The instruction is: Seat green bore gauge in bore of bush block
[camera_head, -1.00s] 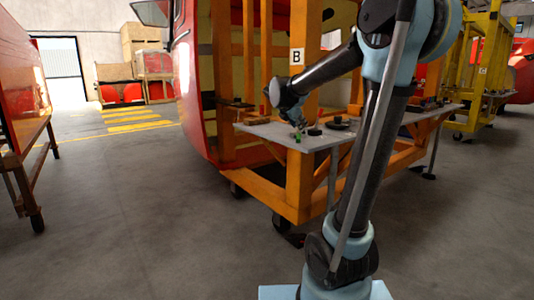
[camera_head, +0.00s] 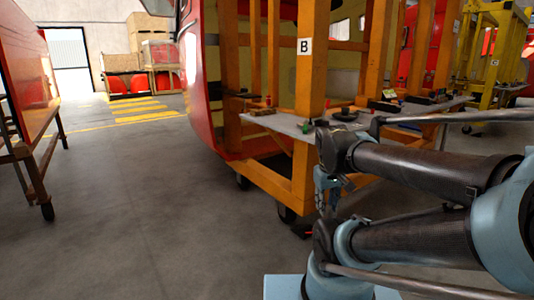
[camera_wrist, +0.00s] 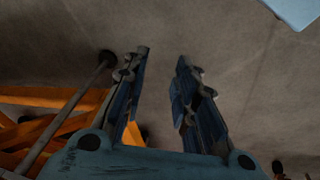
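My gripper (camera_head: 328,195) hangs low in front of the orange frame, below the level of the grey shelf (camera_head: 285,124). In the wrist view my gripper (camera_wrist: 163,58) has its two fingers apart, with nothing between them and bare floor beyond. A small green item (camera_head: 307,127), which looks like the green bore gauge, is at the front of the shelf, beyond and above my gripper. A dark round part (camera_head: 344,114) is to its right. I cannot tell whether this is the bush block; no bore is visible at this size.
The orange frame's post with sign B (camera_head: 305,46) rises by the shelf. Other small parts (camera_head: 388,96) lie farther right. A red panel on a stand (camera_head: 25,75) is at the left. Open floor (camera_head: 130,200) lies between.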

